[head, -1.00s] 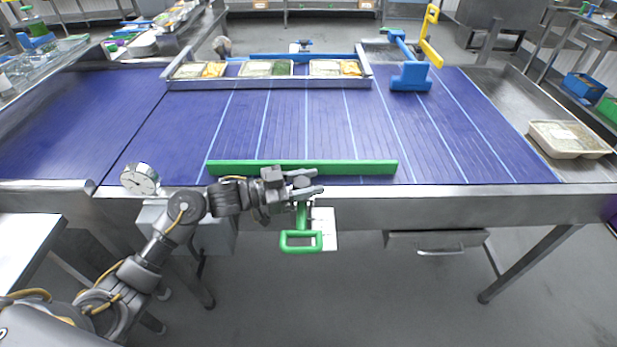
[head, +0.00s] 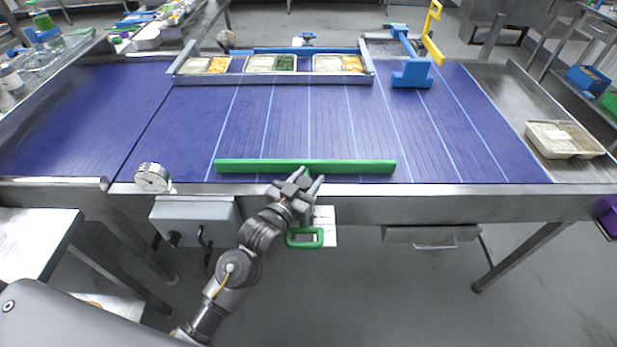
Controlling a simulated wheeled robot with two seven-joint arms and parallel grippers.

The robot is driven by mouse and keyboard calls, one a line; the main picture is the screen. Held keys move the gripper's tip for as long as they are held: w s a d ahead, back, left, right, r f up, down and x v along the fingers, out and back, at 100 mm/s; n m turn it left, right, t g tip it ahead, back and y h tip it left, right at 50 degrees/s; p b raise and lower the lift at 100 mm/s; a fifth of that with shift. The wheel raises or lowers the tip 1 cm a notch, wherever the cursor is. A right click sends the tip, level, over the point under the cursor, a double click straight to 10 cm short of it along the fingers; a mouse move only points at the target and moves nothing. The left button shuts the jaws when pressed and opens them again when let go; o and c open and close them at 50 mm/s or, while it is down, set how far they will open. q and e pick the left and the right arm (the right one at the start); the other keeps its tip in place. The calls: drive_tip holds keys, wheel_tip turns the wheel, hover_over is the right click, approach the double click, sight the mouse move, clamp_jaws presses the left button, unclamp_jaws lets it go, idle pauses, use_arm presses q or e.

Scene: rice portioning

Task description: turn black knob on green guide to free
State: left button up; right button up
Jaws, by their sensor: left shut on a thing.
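The green guide (head: 350,166) is a long bar lying across the near edge of the blue conveyor. Its green loop handle (head: 304,238) hangs below the table's front edge. My left gripper (head: 310,181) is at the middle of the guide, above the handle, its fingers pointing up and to the right. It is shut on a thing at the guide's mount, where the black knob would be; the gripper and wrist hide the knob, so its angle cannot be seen. My right gripper is not in view.
Food trays (head: 272,63) stand in a metal frame at the far side of the belt. A blue stand with a yellow arm (head: 433,35) is at the back right. A round dial gauge (head: 152,177) sits on the front edge at left. The belt's middle is clear.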

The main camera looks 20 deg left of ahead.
use_arm(q)
drive_tip(key=shift+n+y, duration=0.3)
drive_tip(key=shift+y, duration=0.1)
drive_tip(key=o, duration=1)
drive_tip(key=b+v, duration=0.2)
drive_tip(key=v, duration=0.8)
drive_tip(key=shift+s, duration=0.35)
